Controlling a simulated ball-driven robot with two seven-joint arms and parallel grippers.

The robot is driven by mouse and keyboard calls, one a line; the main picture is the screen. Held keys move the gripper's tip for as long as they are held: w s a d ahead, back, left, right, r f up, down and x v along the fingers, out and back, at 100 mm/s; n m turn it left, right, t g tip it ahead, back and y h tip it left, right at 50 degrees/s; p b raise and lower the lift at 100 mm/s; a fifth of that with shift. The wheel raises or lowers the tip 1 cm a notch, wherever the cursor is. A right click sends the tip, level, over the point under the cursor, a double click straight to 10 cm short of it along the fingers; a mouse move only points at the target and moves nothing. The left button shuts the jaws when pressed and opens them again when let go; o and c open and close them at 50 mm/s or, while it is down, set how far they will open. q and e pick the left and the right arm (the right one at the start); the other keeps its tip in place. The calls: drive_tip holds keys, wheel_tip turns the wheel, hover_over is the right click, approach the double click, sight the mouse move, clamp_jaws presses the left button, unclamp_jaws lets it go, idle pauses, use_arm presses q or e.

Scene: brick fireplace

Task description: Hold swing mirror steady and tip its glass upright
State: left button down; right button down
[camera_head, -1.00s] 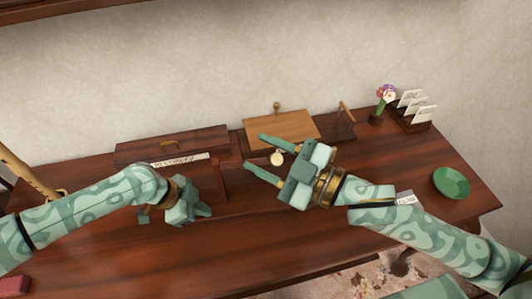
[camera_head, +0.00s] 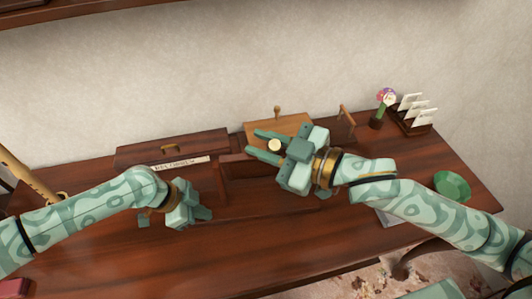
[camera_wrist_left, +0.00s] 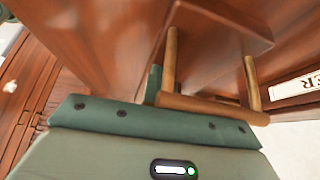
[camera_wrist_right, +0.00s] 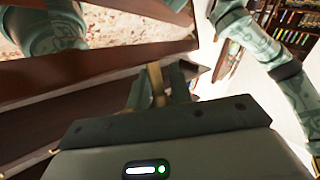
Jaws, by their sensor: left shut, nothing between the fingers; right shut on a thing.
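The swing mirror appears to be the tan tilted panel (camera_head: 265,130) between two posts, a rear one with a round top (camera_head: 277,113) and a right one (camera_head: 347,117), at the back of the desk. My right gripper (camera_head: 262,143) is in front of the panel, with a round cream knob (camera_head: 274,145) at its fingers. In the right wrist view its fingers are shut around a thin tan stem (camera_wrist_right: 156,80). My left gripper (camera_head: 206,213) is shut and empty, low over the desk. In the left wrist view a wooden bar on two posts (camera_wrist_left: 210,108) crosses just before its fingertip. The glass cannot be made out.
A dark wooden box with a lettered strip (camera_head: 180,163) stands at the back left. The desk's (camera_head: 270,240) front middle is clear.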

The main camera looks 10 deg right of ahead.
use_arm(q)
drive_tip(key=shift+s+d+f, duration=0.1)
drive_tip(key=shift+s+f, duration=0.1)
use_arm(e)
drive_tip(key=w, duration=0.1)
drive_tip(key=w+m+g, duration=0.1)
drive_tip(key=w+h, duration=0.1)
drive_tip(key=shift+w+d+r+m+g, duration=0.2)
drive_tip(key=shift+w+r+m+g, duration=0.1)
drive_tip(key=shift+r+m, duration=0.1)
drive_tip(key=shift+w+d+f+m+g, duration=0.1)
drive_tip(key=shift+w+m+g, duration=0.55)
drive_tip(key=shift+w, duration=0.45)
drive_tip(key=c, duration=1.3)
unclamp_jaws()
use_arm(q)
drive_tip(key=shift+w, duration=0.1)
use_arm(e)
drive_tip(key=v, duration=1.2)
drive_tip(key=shift+r, duration=0.25)
use_arm(q)
drive_tip(key=shift+r, duration=0.1)
